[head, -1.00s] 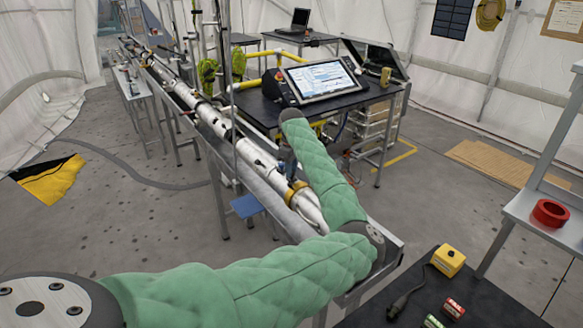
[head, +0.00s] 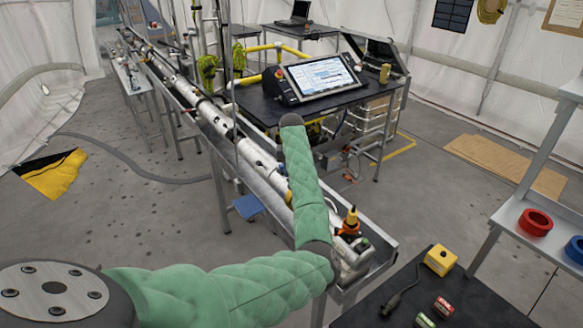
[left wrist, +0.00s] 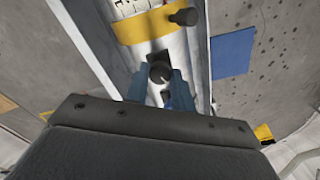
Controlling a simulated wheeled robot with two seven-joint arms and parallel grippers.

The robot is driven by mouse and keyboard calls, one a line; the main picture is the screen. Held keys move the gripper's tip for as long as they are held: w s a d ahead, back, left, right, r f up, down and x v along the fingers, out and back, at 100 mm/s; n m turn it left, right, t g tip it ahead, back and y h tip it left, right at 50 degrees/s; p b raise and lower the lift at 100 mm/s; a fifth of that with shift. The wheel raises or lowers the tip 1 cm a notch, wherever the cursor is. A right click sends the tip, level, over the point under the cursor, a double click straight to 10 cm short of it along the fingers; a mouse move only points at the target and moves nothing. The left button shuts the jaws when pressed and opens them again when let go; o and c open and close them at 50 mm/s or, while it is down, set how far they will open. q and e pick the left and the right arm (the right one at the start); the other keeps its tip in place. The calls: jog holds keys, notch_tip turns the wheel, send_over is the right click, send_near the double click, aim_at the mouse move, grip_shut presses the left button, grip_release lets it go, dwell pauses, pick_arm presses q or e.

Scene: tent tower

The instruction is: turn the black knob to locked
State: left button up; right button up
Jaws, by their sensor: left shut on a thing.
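In the left wrist view, the black knob (left wrist: 159,72) sits on a pale metal tube. The two blue fingers of my left gripper (left wrist: 160,84) are shut on it, one on each side. A yellow band (left wrist: 145,25) wraps the tube just beyond, with another dark round knob (left wrist: 185,17) at its side. In the head view, the long white tube (head: 259,167) lies in a metal trough, and my green left forearm covers part of it. My left gripper is hidden there. Lock markings on the knob cannot be read. My right gripper is not in view.
A black table with a tilted touchscreen (head: 322,76) stands beyond the trough. An orange-tipped tool (head: 351,218) stands near the trough's near end. A dark table at bottom right holds a yellow box (head: 440,260). Red (head: 535,222) and blue rings lie on a shelf.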

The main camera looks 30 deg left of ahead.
pick_arm(q)
jog(key=m, duration=0.2)
jog(key=shift+a+r+m, duration=0.1)
jog(key=shift+r+m, duration=0.05)
jog(key=shift+m, duration=1.35)
jog(key=shift+w+m, duration=0.1)
jog(key=shift+m, duration=0.2)
jog(key=o, duration=1)
